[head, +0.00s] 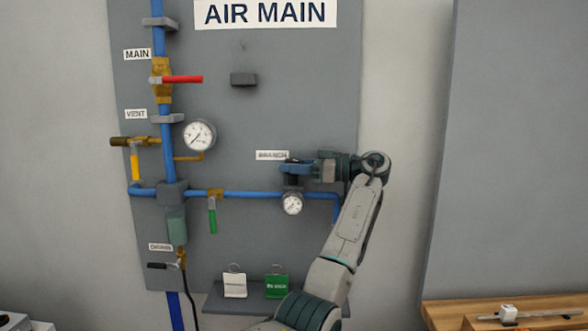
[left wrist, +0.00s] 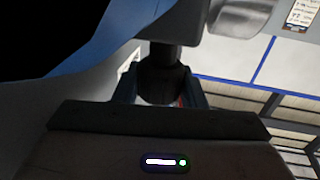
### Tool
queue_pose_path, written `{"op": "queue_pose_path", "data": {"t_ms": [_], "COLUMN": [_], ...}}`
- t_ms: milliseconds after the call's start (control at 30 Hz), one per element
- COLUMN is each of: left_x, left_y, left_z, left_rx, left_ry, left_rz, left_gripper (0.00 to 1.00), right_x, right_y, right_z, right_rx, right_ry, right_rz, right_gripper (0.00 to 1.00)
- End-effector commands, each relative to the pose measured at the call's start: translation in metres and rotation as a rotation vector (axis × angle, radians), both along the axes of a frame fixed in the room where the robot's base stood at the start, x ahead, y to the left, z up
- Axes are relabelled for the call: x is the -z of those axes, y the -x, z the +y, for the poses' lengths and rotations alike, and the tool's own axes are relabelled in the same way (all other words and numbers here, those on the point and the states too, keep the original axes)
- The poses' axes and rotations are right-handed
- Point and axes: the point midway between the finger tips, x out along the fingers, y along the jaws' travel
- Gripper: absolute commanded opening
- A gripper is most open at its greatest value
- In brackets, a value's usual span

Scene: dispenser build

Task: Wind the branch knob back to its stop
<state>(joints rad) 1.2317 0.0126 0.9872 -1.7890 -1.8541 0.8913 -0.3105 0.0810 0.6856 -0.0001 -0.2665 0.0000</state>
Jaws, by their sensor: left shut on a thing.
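The branch knob (left wrist: 165,58) is a dark round knob, seen between the fingers of my left gripper in the left wrist view. My left gripper (head: 292,167) reaches in from the right side of the panel in the head view and is shut on the knob just below the BRANCH label (head: 271,155). The gripper hides most of the knob in the head view. A small round branch gauge (head: 292,204) sits right under it on the blue pipe (head: 255,195). Its needle is too small to read. My right gripper is not in view.
On the grey panel (head: 290,100) are a red main handle (head: 183,79), a larger gauge (head: 199,135), a yellow vent handle (head: 135,164) and a green handle (head: 212,220) hanging down. White (head: 235,286) and green (head: 277,287) tags stand on a shelf below. A wooden bench (head: 450,312) is at lower right.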

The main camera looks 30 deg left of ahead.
Motion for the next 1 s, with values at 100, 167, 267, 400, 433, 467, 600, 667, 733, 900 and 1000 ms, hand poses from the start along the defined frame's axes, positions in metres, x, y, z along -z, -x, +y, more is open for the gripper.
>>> {"op": "queue_pose_path", "data": {"t_ms": [100,167,267,400,433,467,600,667,733,900,1000], "left_x": [0.001,0.001,0.001,0.001,0.001,0.001,0.001,0.001,0.001,0.002,0.003], "left_y": [0.000,0.000,0.000,0.000,0.000,0.000,0.000,0.000,0.000,-0.002,-0.007], "left_z": [0.000,0.000,0.000,0.000,0.000,0.000,0.000,0.000,0.000,-0.004,-0.015], "left_rx": [-0.013,-0.015,-0.016,-0.016,-0.016,-0.016,-0.015,-0.015,-0.015,-0.014,-0.013], "left_ry": [0.001,0.001,0.002,0.003,0.003,0.003,0.003,0.001,0.001,0.003,0.004], "left_rz": [0.001,0.001,0.000,0.001,0.001,0.001,0.001,0.001,0.001,0.001,0.001], "left_gripper": [0.15,0.15,0.15,0.15,0.15,0.15,0.45,0.45,0.45,0.45,0.45], "right_x": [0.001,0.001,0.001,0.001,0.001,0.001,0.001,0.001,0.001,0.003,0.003], "right_y": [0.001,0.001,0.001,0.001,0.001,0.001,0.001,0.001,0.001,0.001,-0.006], "right_z": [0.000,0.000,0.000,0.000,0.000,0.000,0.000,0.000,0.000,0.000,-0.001], "right_rx": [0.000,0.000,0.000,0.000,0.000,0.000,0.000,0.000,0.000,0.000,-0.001], "right_ry": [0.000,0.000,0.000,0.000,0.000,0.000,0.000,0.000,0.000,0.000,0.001], "right_rz": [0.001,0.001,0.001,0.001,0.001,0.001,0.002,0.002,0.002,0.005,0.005], "right_gripper": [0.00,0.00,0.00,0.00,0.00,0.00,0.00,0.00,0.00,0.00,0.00]}}
